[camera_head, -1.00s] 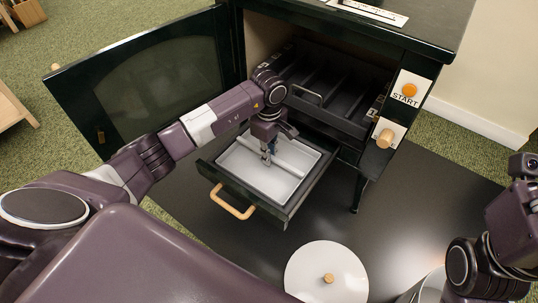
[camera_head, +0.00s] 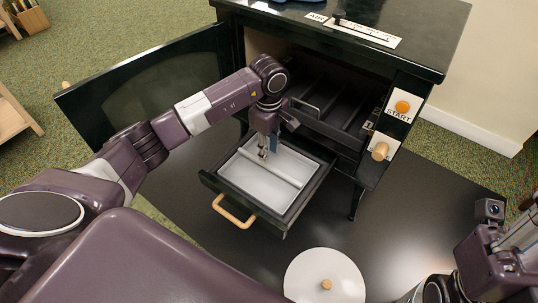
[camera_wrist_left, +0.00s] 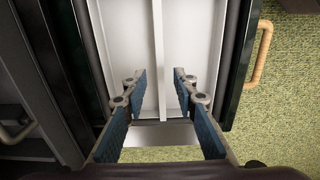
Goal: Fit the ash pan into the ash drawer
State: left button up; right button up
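The ash pan (camera_head: 258,186) is a light grey shallow tray with a raised bar along its middle. It lies within the dark ash drawer (camera_head: 288,219), which is pulled out from the stove and has a wooden handle (camera_head: 233,212). The pan looks level; whether it rests fully on the drawer floor I cannot tell. My left gripper (camera_head: 264,153) is over the pan's far-left part. In the left wrist view its blue-padded fingers (camera_wrist_left: 159,88) are apart, one on each side of the bar (camera_wrist_left: 159,50), with nothing between them touching. My right gripper's fingers are out of view.
The stove's glass door (camera_head: 160,95) stands open at left. A dark grate drawer (camera_head: 335,125) sits above the ash drawer. A round white lid (camera_head: 324,277) lies on the dark floor plate (camera_head: 400,215); a grey container (camera_head: 414,293) is partly visible beside my right arm.

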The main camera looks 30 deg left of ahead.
aim_at(269, 166)
pick_arm(q)
jog(key=shift+r+p, duration=0.6)
jog(key=shift+r, duration=1.45)
